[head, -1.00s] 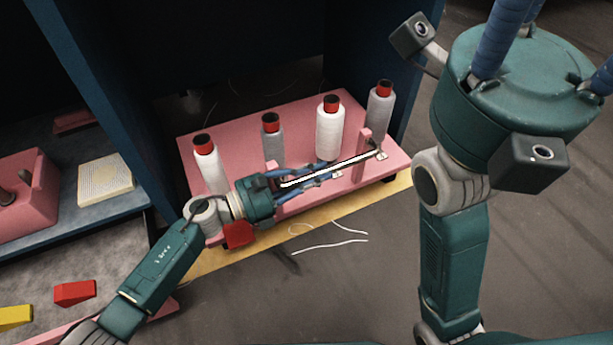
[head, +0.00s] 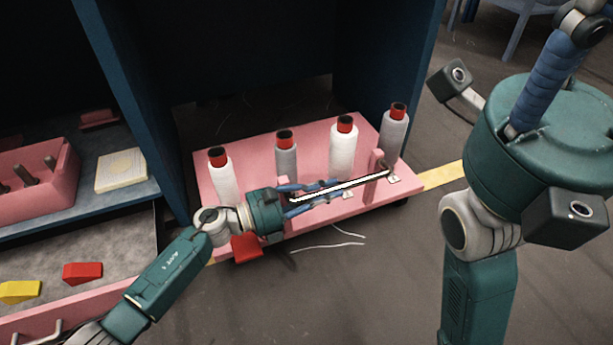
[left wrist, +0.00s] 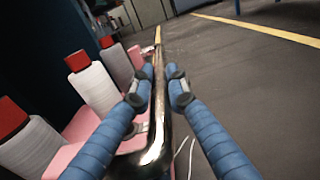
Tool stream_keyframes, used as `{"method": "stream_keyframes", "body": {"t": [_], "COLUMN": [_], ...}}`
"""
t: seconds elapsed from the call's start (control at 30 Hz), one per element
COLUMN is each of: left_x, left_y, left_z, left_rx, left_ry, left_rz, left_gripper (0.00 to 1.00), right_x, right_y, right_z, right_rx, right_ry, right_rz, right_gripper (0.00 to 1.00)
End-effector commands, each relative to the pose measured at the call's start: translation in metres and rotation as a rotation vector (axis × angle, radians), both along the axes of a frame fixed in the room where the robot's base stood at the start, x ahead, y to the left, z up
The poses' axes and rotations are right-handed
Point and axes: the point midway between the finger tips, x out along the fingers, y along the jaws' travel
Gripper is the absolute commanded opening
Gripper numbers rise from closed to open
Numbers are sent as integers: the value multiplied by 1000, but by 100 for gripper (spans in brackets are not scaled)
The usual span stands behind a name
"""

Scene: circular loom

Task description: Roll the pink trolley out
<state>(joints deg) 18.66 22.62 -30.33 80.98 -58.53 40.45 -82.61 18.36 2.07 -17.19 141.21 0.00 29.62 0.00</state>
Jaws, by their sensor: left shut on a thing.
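The pink trolley (head: 262,154) is a low flat platform at the mouth of the dark blue bay, partly out over the yellow floor line. Several spools with red tops stand upright on it, such as a white one (head: 343,150). A bright metal handle bar (head: 350,185) runs along its front on pink posts. My left gripper (head: 312,192) is shut on this bar. In the left wrist view the bar (left wrist: 157,110) runs between its blue fingers (left wrist: 157,88).
The blue bay wall (head: 392,70) stands close behind the trolley's right end. A left-hand shelf holds a pink box (head: 40,180), with red (head: 82,272) and yellow (head: 20,291) blocks below. White thread (head: 330,245) lies on the floor in front. The floor ahead is otherwise clear.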

Motion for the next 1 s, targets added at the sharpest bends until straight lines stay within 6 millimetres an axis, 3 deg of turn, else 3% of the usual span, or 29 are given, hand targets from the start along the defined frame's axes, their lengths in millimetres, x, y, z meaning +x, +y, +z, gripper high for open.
{"method": "stream_keyframes", "body": {"t": [0.1,0.13,0.23,0.57,1.0], "left_x": [0,0,1,1,1], "left_y": [1,1,1,0,0], "left_z": [0,0,0,3,28], "left_rx": [2,2,2,0,0], "left_ry": [0,0,-1,-2,-4], "left_rz": [1,2,2,1,1], "left_gripper": [0,17,34,34,34], "right_x": [0,0,0,0,0], "right_y": [0,0,0,0,0], "right_z": [0,0,0,2,20], "right_rx": [0,0,0,0,0], "right_ry": [1,1,1,0,1], "right_rz": [0,0,0,0,0], "right_gripper": [40,40,40,40,40]}}
